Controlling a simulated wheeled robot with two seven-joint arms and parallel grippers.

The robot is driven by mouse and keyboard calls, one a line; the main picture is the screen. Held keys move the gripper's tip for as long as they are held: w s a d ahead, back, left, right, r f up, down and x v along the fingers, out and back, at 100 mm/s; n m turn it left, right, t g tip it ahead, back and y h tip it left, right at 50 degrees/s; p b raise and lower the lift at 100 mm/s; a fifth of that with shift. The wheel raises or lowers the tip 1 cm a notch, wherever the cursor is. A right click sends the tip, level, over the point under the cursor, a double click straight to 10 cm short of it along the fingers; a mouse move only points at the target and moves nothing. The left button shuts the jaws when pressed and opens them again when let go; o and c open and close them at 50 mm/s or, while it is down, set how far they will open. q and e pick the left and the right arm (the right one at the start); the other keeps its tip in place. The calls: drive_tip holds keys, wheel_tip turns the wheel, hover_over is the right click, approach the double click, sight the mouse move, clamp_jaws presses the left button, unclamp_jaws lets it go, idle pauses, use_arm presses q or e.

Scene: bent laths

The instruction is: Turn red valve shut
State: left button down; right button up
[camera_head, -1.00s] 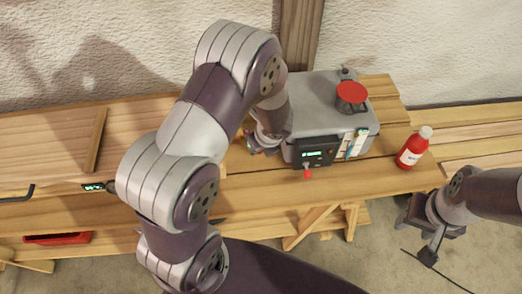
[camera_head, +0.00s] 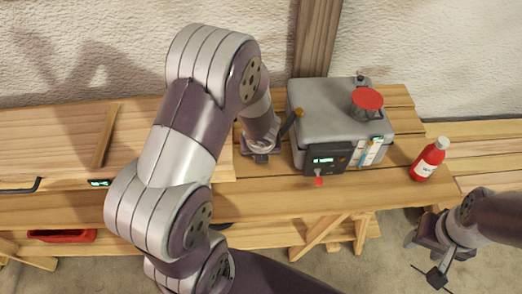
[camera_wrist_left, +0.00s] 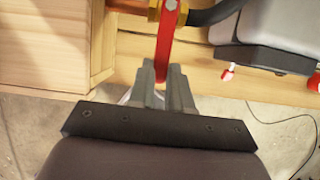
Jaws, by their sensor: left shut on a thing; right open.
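The red valve handle (camera_wrist_left: 165,50) is a flat red lever, upright in the left wrist view below a brass fitting (camera_wrist_left: 168,8) with a black hose (camera_wrist_left: 215,12). My left gripper (camera_wrist_left: 162,80) is shut on the handle's lower end. In the head view my left gripper (camera_head: 262,157) is left of the grey machine, low by the bench top; the handle is hidden there. My right gripper (camera_head: 424,258) is open and empty, in front of the bench at the lower right.
The grey machine (camera_head: 318,108) has a red round top (camera_head: 367,98) and a small red knob (camera_head: 319,182) in front. A red bottle (camera_head: 428,160) stands to its right. A wooden box (camera_head: 60,145) is on the left; a red tray (camera_head: 62,236) is below. The bench (camera_head: 270,205) is clear in front.

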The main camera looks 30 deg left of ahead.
use_arm(q)
drive_tip(key=shift+w+a+r, duration=0.1)
drive_tip(key=shift+w+r, duration=0.15)
drive_tip(key=shift+r, duration=0.05)
drive_tip(key=c, duration=1)
unclamp_jaws()
drive_tip(key=shift+c, duration=0.2)
drive_tip(key=shift+s+f, duration=0.15)
drive_tip(key=p+v, duration=0.6)
drive_tip(key=v, duration=0.6)
drive_tip(key=shift+s+r, duration=0.15)
drive_tip(key=shift+r, duration=0.15)
